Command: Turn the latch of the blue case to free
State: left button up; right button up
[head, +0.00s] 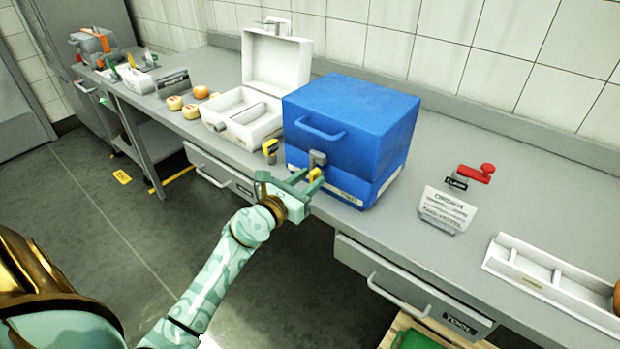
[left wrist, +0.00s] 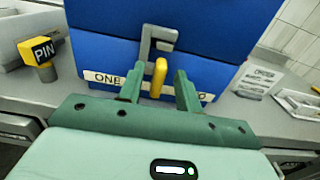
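The blue case (head: 345,130) stands shut on the grey counter, with a handle on its upper front. Its latch has a grey bracket (head: 317,159) and a yellow lever (head: 314,175) at the front. In the left wrist view the grey bracket (left wrist: 156,45) is above the yellow lever (left wrist: 158,78), which looks roughly upright. My left gripper (head: 296,180) is at the case front. Its two green fingers are open, one on each side of the lever, with visible gaps. They partly cover the white label (left wrist: 103,78) reading "ONE". My right gripper is out of view.
A yellow PIN block (left wrist: 40,52) stands left of the case; it also shows in the head view (head: 270,148). An open white case (head: 238,104) is farther left. A red-handled latch (head: 478,173), a sign card (head: 446,207) and a white tray (head: 520,254) are right.

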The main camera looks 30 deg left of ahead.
pick_arm(q)
jog(key=shift+w, duration=0.5)
grip_shut()
